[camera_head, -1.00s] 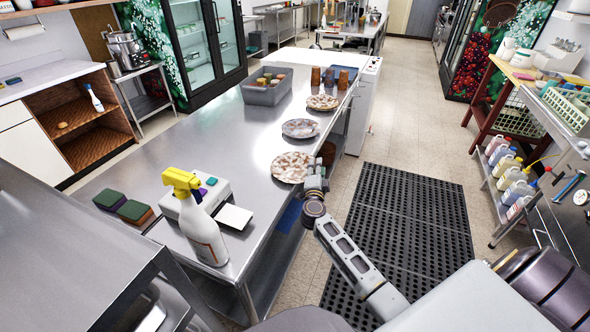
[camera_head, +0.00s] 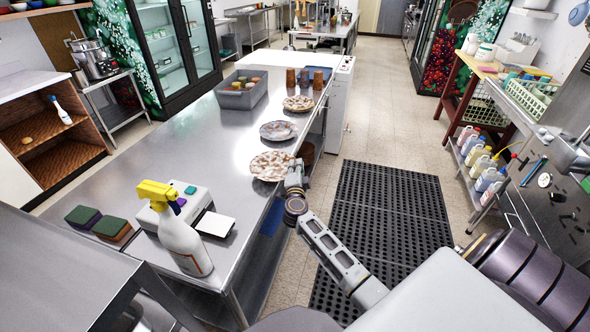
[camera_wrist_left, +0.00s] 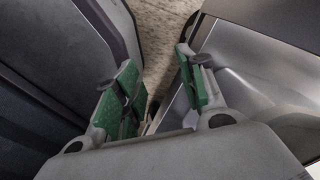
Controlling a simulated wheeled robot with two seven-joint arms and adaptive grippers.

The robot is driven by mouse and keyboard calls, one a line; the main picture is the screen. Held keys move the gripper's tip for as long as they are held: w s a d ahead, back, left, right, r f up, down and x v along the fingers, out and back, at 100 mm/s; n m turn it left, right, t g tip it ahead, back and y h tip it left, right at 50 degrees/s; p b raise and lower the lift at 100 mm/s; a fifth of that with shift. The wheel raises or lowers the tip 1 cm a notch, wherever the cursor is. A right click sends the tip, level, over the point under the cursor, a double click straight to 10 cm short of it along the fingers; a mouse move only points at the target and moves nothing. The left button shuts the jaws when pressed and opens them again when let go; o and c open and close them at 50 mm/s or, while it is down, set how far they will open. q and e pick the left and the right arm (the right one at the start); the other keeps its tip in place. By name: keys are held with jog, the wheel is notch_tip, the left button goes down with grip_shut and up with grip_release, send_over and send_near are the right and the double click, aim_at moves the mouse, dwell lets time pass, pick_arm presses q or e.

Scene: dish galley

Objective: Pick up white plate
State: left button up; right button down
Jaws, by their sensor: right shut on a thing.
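A round white plate (camera_head: 270,166) with brown stains is at the right edge of the steel counter, the nearest of three plates in the head view. My right gripper (camera_head: 294,176) is shut on its right rim. I cannot tell whether the plate is clear of the counter. A greyish plate (camera_head: 278,131) and a small brown-stained plate (camera_head: 298,103) lie farther back. My left gripper (camera_wrist_left: 158,66) shows in the left wrist view with its green-padded fingers apart and nothing between them. It is not visible in the head view.
On the steel counter (camera_head: 190,140) stand a yellow-topped spray bottle (camera_head: 181,235), sponges (camera_head: 113,230), a grey bin (camera_head: 240,95) and brown cups (camera_head: 304,78). A black floor mat (camera_head: 385,220) lies right of the counter. A shelf of bottles (camera_head: 482,165) stands at the right.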

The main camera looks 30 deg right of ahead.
notch_tip(320, 180, up, 4)
jog(key=shift+r+p, duration=0.15)
jog(key=shift+p, duration=0.45)
notch_tip(320, 180, up, 3)
jog(key=shift+r+p, duration=0.1)
jog(key=shift+p, duration=0.4)
jog(key=shift+r, duration=0.4)
pick_arm(q)
jog(key=d, duration=0.1)
jog(key=s+d+r, duration=0.1)
jog(key=d+r, duration=0.1)
jog(key=shift+s+r, duration=0.25)
jog(key=shift+s, duration=0.05)
jog(key=shift+a, duration=0.1)
